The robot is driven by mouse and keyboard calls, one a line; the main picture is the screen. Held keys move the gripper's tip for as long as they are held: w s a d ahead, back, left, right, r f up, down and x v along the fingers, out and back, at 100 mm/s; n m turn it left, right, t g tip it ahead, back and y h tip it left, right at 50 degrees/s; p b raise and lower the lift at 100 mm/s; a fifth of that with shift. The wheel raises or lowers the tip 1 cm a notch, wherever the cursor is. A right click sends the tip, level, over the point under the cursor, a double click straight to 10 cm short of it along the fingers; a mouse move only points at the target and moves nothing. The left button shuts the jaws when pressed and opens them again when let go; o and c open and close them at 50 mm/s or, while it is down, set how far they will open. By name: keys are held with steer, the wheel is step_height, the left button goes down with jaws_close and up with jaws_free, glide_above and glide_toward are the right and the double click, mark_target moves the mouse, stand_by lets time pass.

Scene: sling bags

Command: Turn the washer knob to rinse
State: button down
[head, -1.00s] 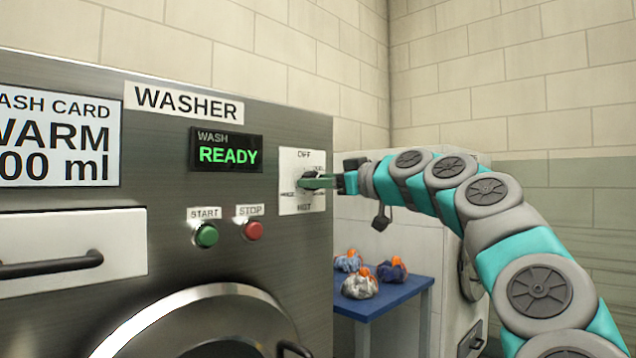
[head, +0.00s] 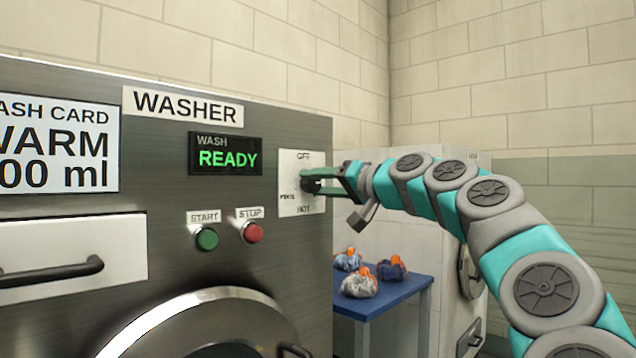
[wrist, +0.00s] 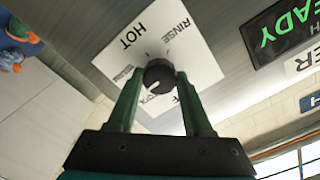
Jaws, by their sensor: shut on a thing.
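The washer knob (wrist: 159,76) is dark and round, on a white dial plate (head: 290,207) right of the display. My gripper (head: 308,182) is shut on the knob; in the wrist view its two green fingers (wrist: 157,84) stand on either side of it. The wrist view shows the RINSE label (wrist: 179,32) at upper right of the knob and HOT at upper left. A small white mark on the knob faces the lower left in that view, away from RINSE. Other labels are small or partly hidden by the fingers.
The display (head: 226,154) reads WASH READY. The green START button (head: 206,239) and red STOP button (head: 252,233) sit below it, left of the dial. A blue table (head: 398,296) with tied bags stands right of the washer (head: 270,290).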

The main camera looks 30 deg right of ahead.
steer(key=m, duration=1.1)
steer(key=shift+f, duration=0.1)
steer(key=m, duration=0.4)
steer(key=shift+d+m, duration=0.1)
steer(key=shift+m, duration=0.2)
steer(key=m, duration=0.3)
steer(key=shift+m, duration=0.3)
steer(key=m, duration=0.3)
steer(key=shift+f+m, duration=0.1)
steer(key=shift+m, duration=0.2)
steer(key=m, duration=0.3)
steer(key=shift+m, duration=2.2)
